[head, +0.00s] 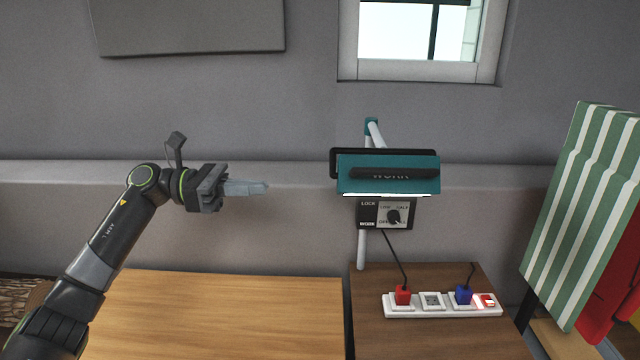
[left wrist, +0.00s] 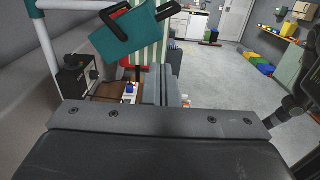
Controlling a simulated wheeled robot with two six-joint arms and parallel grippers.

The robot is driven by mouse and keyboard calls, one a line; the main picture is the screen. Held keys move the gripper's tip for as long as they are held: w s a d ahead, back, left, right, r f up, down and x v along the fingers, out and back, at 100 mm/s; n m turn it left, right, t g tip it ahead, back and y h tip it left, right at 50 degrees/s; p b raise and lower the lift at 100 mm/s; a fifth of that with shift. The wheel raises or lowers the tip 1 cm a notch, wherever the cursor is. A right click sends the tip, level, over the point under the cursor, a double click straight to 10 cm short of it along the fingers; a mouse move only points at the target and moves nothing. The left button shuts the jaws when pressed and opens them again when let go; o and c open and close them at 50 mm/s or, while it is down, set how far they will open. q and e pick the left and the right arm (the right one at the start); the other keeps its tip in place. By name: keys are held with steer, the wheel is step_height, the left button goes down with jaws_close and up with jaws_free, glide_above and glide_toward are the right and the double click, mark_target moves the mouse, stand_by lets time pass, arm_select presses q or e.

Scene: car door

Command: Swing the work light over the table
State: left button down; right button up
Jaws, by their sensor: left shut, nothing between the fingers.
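The work light (head: 388,176) is a teal head with a dark handle bar, lit along its lower edge, on a pale pole (head: 361,248) with a bent arm. It hangs over the small dark wood stand, right of the table (head: 215,315). A control box (head: 385,214) with a dial sits just below it. The light also shows in the left wrist view (left wrist: 128,34), at the upper left. My left gripper (head: 262,188) is shut and empty, pointing right at the light, with a clear gap between them. My right gripper is not in view.
A white power strip (head: 442,304) with red and blue plugs lies on the small stand (head: 375,335). A green-striped cloth (head: 580,215) hangs at the right. The wooden table top is bare. A ledge runs along the wall behind.

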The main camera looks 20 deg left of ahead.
arm_select(q)
steer(key=p+x, duration=0.7)
steer(key=x, duration=0.5)
steer(key=shift+d, duration=0.25)
steer(key=shift+f, duration=0.1)
